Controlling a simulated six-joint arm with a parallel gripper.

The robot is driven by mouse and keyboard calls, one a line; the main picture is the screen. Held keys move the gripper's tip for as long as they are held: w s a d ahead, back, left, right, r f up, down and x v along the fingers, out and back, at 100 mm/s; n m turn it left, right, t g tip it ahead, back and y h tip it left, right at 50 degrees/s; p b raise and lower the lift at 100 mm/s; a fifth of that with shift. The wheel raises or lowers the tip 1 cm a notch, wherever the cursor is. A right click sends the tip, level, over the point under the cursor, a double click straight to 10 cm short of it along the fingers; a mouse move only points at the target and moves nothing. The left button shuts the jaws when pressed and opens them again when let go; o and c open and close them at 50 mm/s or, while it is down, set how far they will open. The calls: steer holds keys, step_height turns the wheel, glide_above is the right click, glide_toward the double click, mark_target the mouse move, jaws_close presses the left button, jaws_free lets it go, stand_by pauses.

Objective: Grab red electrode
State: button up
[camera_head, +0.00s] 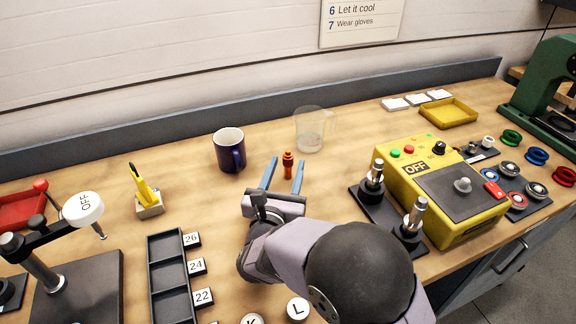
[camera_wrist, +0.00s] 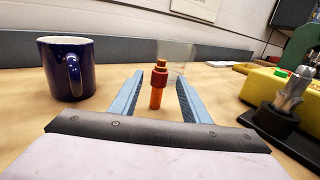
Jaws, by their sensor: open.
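The red electrode (camera_head: 288,163) is a small upright orange-red piece with a darker red collar, standing on the wooden bench. It also shows in the wrist view (camera_wrist: 158,84), upright between the fingers. My gripper (camera_head: 284,172) is open, with its two blue fingers on either side of the electrode. In the wrist view my gripper (camera_wrist: 157,92) has visible gaps between the electrode and both fingers. Neither finger appears to touch it.
A dark blue mug (camera_head: 229,150) stands to the left, and a clear glass beaker (camera_head: 309,130) stands just behind the electrode. A yellow box marked OFF (camera_head: 440,190) with metal posts is at the right. A black slotted tray (camera_head: 170,278) lies at front left.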

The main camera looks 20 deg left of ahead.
steer(key=shift+p+x, duration=1.05)
steer(key=shift+x, duration=2.4)
jaws_close()
